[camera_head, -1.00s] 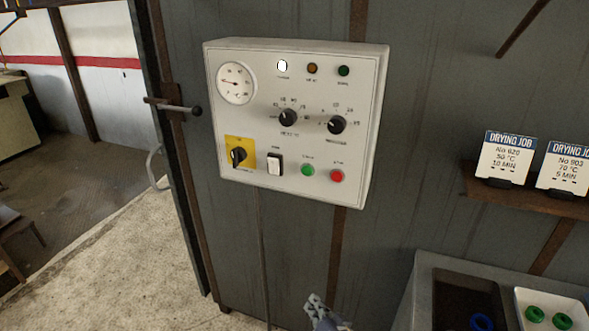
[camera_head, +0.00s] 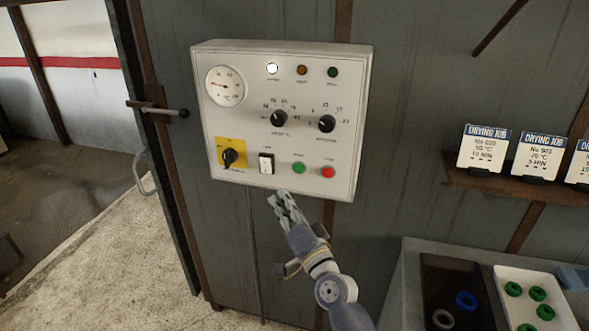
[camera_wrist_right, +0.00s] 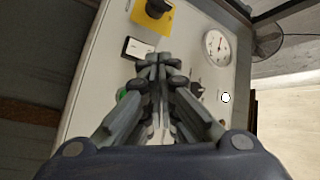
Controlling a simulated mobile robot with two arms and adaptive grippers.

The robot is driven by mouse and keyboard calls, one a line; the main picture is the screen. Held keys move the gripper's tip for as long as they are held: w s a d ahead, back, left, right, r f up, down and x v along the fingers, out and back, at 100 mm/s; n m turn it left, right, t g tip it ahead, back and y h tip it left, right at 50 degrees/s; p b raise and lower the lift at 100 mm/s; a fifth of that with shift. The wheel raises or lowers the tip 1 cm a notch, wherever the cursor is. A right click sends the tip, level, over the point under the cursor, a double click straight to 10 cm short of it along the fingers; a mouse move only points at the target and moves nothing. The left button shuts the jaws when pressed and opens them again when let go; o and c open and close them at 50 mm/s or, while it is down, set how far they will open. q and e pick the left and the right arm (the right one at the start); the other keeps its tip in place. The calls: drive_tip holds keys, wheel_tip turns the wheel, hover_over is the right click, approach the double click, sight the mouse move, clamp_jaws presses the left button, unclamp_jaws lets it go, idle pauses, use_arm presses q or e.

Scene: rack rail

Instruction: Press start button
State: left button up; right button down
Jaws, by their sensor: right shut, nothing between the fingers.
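The white control panel (camera_head: 284,120) hangs on the dark grey wall. Its green start button (camera_head: 298,168) sits in the bottom row, between a white rocker switch (camera_head: 266,163) and the red stop button (camera_head: 327,172). My right gripper (camera_head: 280,197) is shut and empty, its fingertips just below the panel's lower edge in the head view, under the switch and the green button. In the right wrist view the fingers (camera_wrist_right: 157,66) point at the panel, and the green button (camera_wrist_right: 122,94) is partly hidden behind them. I cannot tell the exact gap. My left gripper is not in view.
The panel also has a gauge (camera_head: 225,86), two black knobs, a yellow-backed rotary switch (camera_head: 231,154) and lamps, the left one lit white. A shelf (camera_head: 520,186) with drying job cards is at right. Below it, a trough holds a white tray (camera_head: 548,288) with green rings.

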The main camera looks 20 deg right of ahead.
sight(294, 180)
drive_tip(key=shift+d, duration=0.1)
drive_tip(key=shift+w+d+b, duration=0.7)
drive_tip(key=shift+w+d, duration=0.1)
drive_tip(key=shift+w, duration=0.4)
drive_tip(key=shift+w+d+b, duration=0.65)
drive_tip(key=shift+w+d, duration=0.2)
drive_tip(key=shift+w, duration=0.4)
drive_tip(key=shift+w+d+b, duration=0.7)
drive_tip(key=shift+w+d, duration=0.1)
drive_tip(key=shift+w, duration=0.4)
drive_tip(key=shift+w, duration=0.1)
drive_tip(key=shift+w+d, duration=0.2)
drive_tip(key=shift+w, duration=0.05)
